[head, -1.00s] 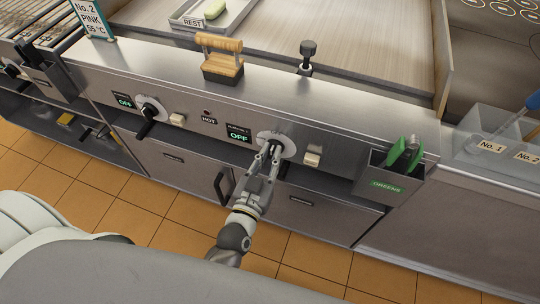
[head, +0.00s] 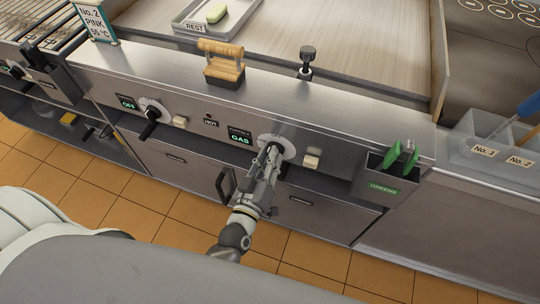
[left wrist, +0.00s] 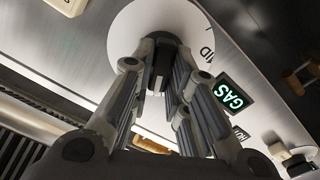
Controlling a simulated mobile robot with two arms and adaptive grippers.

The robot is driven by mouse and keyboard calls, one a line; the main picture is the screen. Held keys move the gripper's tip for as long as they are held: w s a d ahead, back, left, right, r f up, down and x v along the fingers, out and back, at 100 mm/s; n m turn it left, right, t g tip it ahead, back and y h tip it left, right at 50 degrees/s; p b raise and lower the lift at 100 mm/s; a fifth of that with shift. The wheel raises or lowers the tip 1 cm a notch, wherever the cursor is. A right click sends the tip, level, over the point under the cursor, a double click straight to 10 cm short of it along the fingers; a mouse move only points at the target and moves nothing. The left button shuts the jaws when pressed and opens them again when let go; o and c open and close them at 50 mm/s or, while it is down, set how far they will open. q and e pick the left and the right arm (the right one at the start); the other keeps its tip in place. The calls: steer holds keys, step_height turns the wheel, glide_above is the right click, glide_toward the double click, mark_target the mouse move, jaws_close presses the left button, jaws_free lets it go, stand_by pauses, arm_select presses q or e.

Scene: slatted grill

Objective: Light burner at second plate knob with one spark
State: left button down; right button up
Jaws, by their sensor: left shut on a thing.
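The second plate knob sits on a round pale dial (head: 286,146) on the steel front panel. My left gripper (head: 272,153) is shut on the black knob and hides most of it in the head view. In the left wrist view the black knob (left wrist: 158,72) shows between the two fingers, in front of the white dial (left wrist: 140,32). The small display (head: 240,139) left of the dial reads GAS in green, and it also shows in the left wrist view (left wrist: 230,95). A cream button (head: 312,161) is right of the dial. My right gripper is not in view.
The other knob (head: 151,112) is at the left, with its display (head: 128,102) reading OFF and a cream button (head: 180,121) beside it. A green-labelled GREENS holder (head: 386,186) hangs at the right. A wooden-handled press (head: 222,65) stands on the ledge.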

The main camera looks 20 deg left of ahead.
arm_select(q)
steer(key=shift+n, duration=1.2)
steer(key=c, duration=1.4)
jaws_free()
steer(key=s, duration=1.2)
steer(key=shift+a, duration=0.25)
steer(key=shift+f, duration=0.1)
